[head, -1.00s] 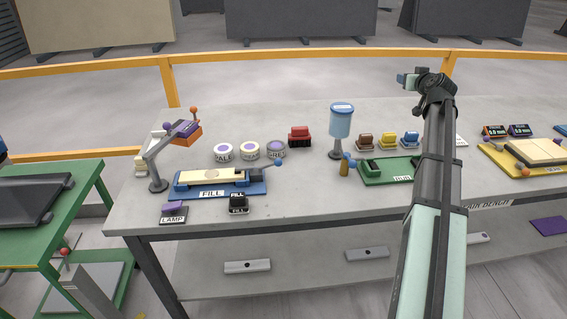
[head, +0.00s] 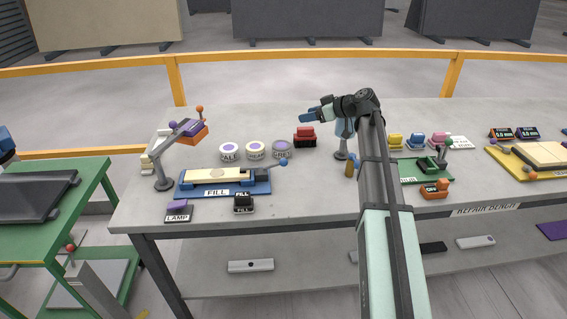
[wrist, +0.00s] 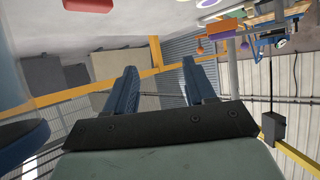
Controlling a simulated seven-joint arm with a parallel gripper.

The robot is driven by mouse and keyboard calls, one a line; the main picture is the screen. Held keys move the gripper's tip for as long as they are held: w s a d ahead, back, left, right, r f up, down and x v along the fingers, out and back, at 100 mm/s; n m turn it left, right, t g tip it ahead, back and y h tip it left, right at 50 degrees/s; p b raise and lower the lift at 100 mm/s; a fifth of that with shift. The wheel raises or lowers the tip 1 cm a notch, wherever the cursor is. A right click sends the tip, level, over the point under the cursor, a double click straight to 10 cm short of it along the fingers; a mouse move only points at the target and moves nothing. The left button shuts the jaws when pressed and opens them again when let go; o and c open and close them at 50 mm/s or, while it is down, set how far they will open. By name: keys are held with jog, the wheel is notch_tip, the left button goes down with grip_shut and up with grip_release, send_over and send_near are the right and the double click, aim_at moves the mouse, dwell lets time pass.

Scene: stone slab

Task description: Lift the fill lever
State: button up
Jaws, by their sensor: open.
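The fill lever (head: 283,163) is a thin arm with a blue ball at its tip. It sticks out to the upper right from the right end of the blue FILL fixture (head: 262,189), which bears a cream plate and a dark block. My gripper (head: 306,118) is above the back of the bench, up and a little to the right of the lever ball, and apart from it. In the wrist view my gripper (wrist: 158,68) has two blue fingers spread apart with nothing between them. I cannot make out the lever in the wrist view.
A red block (head: 305,133) and several round tins (head: 255,151) stand behind the fixture. A lamp arm (head: 163,170) rises at its left. My arm partly hides the blue dispenser (head: 341,131). A black FILL block (head: 243,203) sits in front. Bare bench lies right of the fixture.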

aim_at(284, 161)
jog(key=s+a+f+n+g+y, duration=0.1)
jog(key=s+f+g, duration=0.1)
jog(key=s+f, duration=0.1)
jog(key=s+a+f+n+g+y, duration=0.1)
jog(key=s+f+n+g, duration=0.1)
jog(key=s+f, duration=0.1)
jog(key=s+a+f+n+g+y, duration=0.1)
jog(key=s+f+g, duration=0.1)
jog(key=s+f, duration=0.2)
jog(key=shift+a+y, duration=0.25)
jog(key=shift+y, duration=0.05)
jog(key=shift+x, duration=3.65)
grip_shut()
